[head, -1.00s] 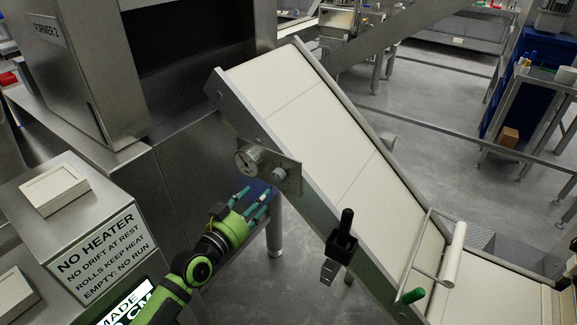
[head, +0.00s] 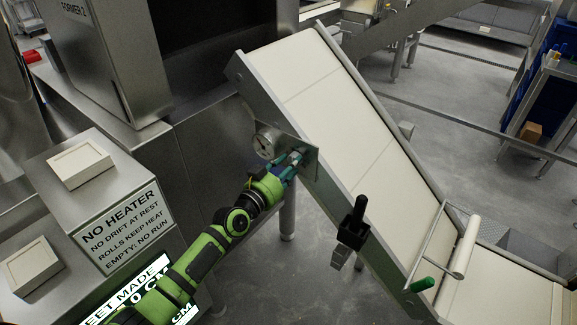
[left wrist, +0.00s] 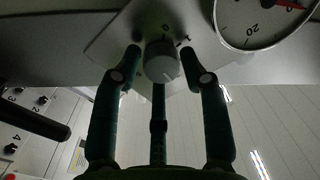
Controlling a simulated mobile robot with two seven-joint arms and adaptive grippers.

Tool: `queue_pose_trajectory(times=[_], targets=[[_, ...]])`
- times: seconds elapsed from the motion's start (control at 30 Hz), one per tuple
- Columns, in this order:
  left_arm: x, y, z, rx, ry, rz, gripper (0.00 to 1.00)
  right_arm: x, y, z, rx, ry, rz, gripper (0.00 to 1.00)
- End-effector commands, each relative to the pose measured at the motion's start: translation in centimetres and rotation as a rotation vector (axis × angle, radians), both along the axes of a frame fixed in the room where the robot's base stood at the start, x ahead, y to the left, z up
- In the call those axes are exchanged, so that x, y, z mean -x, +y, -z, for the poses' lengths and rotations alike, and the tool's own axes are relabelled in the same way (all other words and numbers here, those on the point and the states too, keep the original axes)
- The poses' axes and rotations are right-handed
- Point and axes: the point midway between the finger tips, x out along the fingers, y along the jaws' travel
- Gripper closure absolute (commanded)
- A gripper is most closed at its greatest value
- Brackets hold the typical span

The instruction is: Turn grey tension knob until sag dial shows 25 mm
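The grey tension knob (left wrist: 162,66) sits on a metal plate (left wrist: 112,42), with small markings above it. The sag dial (left wrist: 262,18) is a round white gauge beside the knob, cut off by the top edge. Its red needle points right, past the 20 mark; the exact reading cannot be told. In the head view, the dial (head: 267,143) is on the conveyor's side, and the fingers largely hide the knob. My left gripper (left wrist: 162,58) has its fingers spread around the knob, with visible gaps at both sides. It also shows in the head view (head: 293,162). My right gripper is not in view.
The sloping conveyor (head: 345,115) fills the middle. A steel cabinet with a sign (head: 125,230) and lit screen stands at the left, close to my left arm.

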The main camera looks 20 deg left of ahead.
Motion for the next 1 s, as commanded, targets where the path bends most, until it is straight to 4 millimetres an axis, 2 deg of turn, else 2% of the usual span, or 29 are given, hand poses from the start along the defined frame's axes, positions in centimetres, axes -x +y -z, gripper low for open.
queue_pose_trajectory(times=[0.03, 0.07, 0.1, 0.57, 1.0], targets=[[0.01, 0.0, 0.01, 0.0, 0.0, 0.0, 0.89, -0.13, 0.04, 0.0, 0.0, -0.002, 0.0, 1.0], [0.01, 0.0, 0.02, 0.0, 0.0, 0.0, 0.96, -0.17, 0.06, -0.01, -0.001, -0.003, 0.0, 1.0], [0.02, 0.01, 0.04, 0.0, 0.001, 0.0, 0.97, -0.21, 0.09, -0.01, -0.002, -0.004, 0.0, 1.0], [0.09, 0.0, 0.31, 0.057, 0.028, 0.0, 0.97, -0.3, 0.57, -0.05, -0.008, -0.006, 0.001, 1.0], [0.21, -0.13, 0.55, 0.371, 0.148, -0.001, 0.97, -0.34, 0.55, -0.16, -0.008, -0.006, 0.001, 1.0]])
